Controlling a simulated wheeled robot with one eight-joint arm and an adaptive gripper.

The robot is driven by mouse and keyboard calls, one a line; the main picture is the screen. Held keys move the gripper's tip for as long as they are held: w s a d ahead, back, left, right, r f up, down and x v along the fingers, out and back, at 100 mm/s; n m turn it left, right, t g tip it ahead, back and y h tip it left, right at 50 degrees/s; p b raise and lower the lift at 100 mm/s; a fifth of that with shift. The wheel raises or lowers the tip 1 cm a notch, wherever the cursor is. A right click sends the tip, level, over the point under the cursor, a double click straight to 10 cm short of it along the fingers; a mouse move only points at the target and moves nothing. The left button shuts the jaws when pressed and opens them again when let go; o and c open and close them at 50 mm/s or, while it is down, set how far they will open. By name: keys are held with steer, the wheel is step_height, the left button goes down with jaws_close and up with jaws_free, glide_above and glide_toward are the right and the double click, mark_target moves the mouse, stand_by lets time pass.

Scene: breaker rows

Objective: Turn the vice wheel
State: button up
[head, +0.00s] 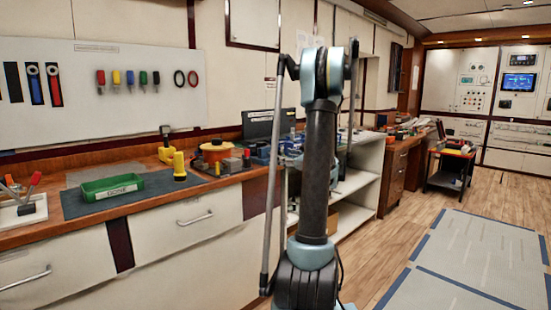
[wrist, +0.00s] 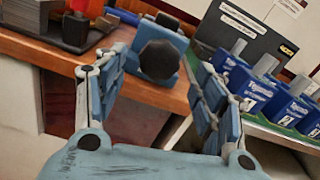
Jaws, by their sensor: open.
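The vice wheel (wrist: 159,60) is a dark, faceted round knob on the front of a blue vice (wrist: 134,66), near the bench's front edge in the wrist view. My gripper (wrist: 157,66) is open, its two blue-padded fingers spread to the left and right of the wheel. The wheel appears between the fingertips, a little beyond them; I see no contact. In the head view my arm stands in front of this part of the bench, and I cannot make out the gripper or the wheel there.
Several blue labelled blocks (wrist: 290,112) stand right of the vice, before a dark panel (wrist: 238,38). A dark grey block and red parts lie to its left. In the head view, a green tray (head: 112,186) and a yellow torch (head: 179,166) are farther left on the bench.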

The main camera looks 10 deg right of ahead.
steer(key=x, duration=0.6)
steer(key=shift+w+a, duration=0.2)
steer(key=shift+w, duration=0.15)
steer(key=c, duration=1.1)
